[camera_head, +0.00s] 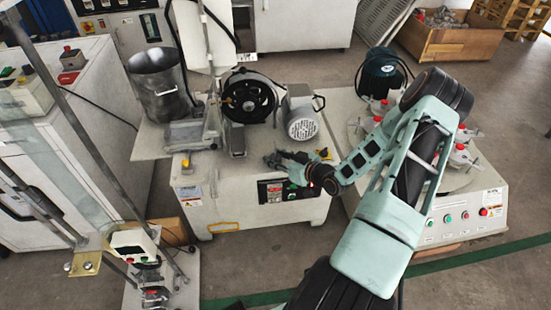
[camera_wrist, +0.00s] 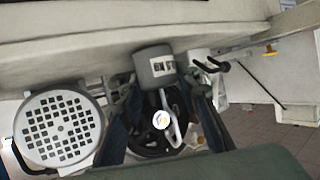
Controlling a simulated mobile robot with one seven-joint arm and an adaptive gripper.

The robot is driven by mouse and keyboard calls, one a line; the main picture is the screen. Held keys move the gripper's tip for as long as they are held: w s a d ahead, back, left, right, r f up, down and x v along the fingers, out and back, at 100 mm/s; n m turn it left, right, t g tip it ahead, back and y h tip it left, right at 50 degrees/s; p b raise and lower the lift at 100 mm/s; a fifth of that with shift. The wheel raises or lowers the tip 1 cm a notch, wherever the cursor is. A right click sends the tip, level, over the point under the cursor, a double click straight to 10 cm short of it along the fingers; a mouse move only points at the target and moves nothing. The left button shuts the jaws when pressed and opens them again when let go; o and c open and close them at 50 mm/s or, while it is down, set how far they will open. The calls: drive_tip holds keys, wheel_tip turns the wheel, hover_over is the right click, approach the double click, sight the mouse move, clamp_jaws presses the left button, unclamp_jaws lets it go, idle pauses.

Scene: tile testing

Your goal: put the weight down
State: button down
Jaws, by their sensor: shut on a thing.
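The weight (camera_wrist: 155,66) looks like a short grey cylinder with a small dark-and-white label, in the upper middle of the wrist view. It lies between the fingertips of my gripper (camera_wrist: 160,88), which is shut on it. In the head view my gripper (camera_head: 274,160) reaches left, low over the front part of the white machine's top (camera_head: 250,168). There the weight is too small and dark to tell from the fingers. I cannot tell whether it touches the top.
A motor with a round grille (camera_head: 302,124) and a black wheel (camera_head: 250,97) stand behind my gripper. A metal pot (camera_head: 160,85) stands at the back left. A machine with several red-topped parts and buttons (camera_head: 470,215) is at the right. The machine's front left top is partly clear.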

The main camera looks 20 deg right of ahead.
drive_tip(key=shift+r, duration=0.1)
drive_tip(key=c, duration=1.5)
unclamp_jaws()
drive_tip(key=shift+f, duration=0.2)
drive_tip(key=shift+o, duration=0.2)
drive_tip(key=shift+r, duration=0.3)
drive_tip(key=p+v, duration=0.3)
drive_tip(key=v, duration=0.9)
drive_tip(key=shift+f, duration=0.1)
